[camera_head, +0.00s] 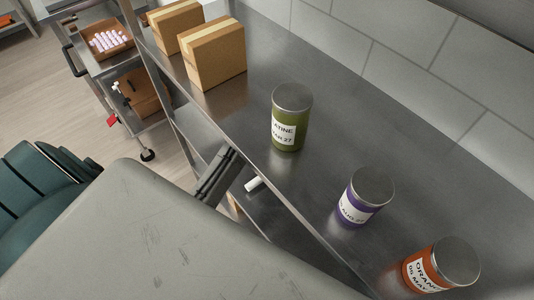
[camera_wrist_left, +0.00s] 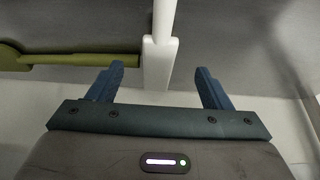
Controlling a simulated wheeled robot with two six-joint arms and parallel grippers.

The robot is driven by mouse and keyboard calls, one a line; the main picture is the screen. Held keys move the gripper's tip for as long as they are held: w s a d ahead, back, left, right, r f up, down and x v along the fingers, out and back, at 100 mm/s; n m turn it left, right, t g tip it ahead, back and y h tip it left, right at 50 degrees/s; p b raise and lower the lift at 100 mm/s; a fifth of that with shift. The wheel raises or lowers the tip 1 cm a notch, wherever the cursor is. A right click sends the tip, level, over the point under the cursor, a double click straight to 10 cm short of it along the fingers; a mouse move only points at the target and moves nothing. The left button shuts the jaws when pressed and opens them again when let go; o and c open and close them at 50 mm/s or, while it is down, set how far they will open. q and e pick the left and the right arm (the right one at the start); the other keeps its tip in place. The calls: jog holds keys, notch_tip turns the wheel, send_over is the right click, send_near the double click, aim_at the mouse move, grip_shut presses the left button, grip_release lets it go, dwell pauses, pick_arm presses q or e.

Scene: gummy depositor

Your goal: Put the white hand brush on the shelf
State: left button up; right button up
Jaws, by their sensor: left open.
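In the left wrist view my left gripper (camera_wrist_left: 160,68) is open, with two blue fingers set wide apart. A white upright piece with a block-like lower end (camera_wrist_left: 157,60) shows between and beyond the fingertips, and neither finger visibly touches it. It may be the white hand brush, but I cannot tell for sure. In the head view a small white end (camera_head: 253,184) shows below the edge of the metal shelf (camera_head: 330,130), close to a dark part of my left arm. The rest of it is hidden. My right gripper is out of view.
The shelf holds two cardboard boxes (camera_head: 215,55), a green can (camera_head: 289,120), a purple can (camera_head: 363,198) and an orange can (camera_head: 440,266). Bare metal lies between the cans. A cart (camera_head: 95,65) stands at upper left. A green bar (camera_wrist_left: 85,59) shows in the wrist view.

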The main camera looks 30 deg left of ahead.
pick_arm(q)
jog(key=shift+v, duration=1.1)
